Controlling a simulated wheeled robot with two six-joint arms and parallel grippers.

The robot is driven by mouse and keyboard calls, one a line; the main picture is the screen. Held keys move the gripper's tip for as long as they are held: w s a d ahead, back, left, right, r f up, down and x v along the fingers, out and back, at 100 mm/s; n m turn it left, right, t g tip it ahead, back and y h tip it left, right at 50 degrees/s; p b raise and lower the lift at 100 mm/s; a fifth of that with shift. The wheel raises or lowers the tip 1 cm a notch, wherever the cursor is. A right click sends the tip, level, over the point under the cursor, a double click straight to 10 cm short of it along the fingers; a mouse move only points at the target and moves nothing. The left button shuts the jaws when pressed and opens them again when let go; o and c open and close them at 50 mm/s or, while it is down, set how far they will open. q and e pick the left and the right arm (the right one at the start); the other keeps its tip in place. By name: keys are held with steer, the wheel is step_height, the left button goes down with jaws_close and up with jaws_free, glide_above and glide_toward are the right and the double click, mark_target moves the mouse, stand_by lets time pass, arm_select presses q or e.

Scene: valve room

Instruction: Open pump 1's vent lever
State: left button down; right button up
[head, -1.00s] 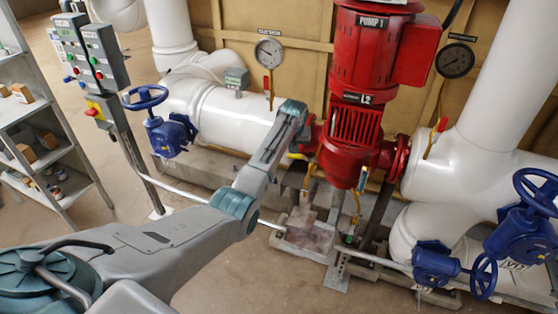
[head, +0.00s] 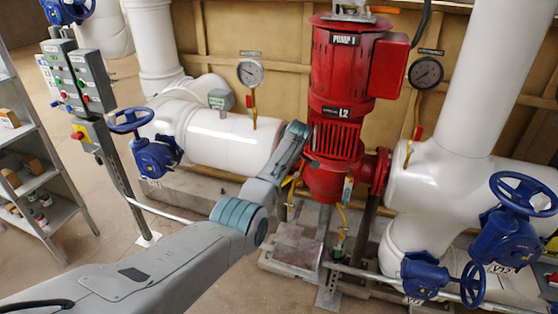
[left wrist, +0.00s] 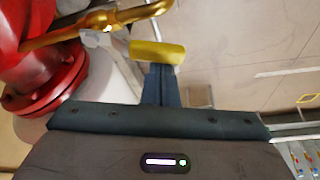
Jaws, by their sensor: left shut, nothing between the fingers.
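Pump 1 (head: 335,85) is a red vertical pump, labelled, in the middle of the head view. Its red casing (left wrist: 48,75) fills the left of the left wrist view, with a brass pipe (left wrist: 75,33) beside it. A yellow lever handle (left wrist: 157,52) shows at the tip of my left gripper (left wrist: 161,85). The fingers are shut, with nothing between them. They are close to the handle; I cannot tell if they touch it. In the head view a small yellow piece (head: 286,181) shows by the casing, partly behind my wrist. My right gripper is not in view.
White pipes (head: 225,128) run on both sides of the pump. Blue handwheel valves (head: 155,157) stand at left and others (head: 505,235) at right. A switch post (head: 95,85) and shelves (head: 35,185) stand at left.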

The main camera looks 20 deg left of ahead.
arm_select(q)
steer(key=shift+s+d+n+g, duration=0.3)
steer(key=shift+d+n, duration=0.15)
steer(key=shift+n, duration=0.25)
steer(key=shift+s+d, duration=0.15)
steer(key=shift+d, duration=0.6)
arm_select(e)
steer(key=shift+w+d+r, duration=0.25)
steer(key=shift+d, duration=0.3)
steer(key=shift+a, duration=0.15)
arm_select(q)
steer(key=shift+a+p, duration=0.25)
steer(key=shift+p, duration=0.1)
step_height(320, 180, up, 9)
steer(key=b, duration=0.2)
steer(key=shift+r, duration=0.2)
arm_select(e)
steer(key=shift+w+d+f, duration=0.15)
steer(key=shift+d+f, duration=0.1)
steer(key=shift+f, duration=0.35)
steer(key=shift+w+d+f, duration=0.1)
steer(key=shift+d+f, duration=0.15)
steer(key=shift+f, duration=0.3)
arm_select(q)
steer(key=shift+a, duration=0.1)
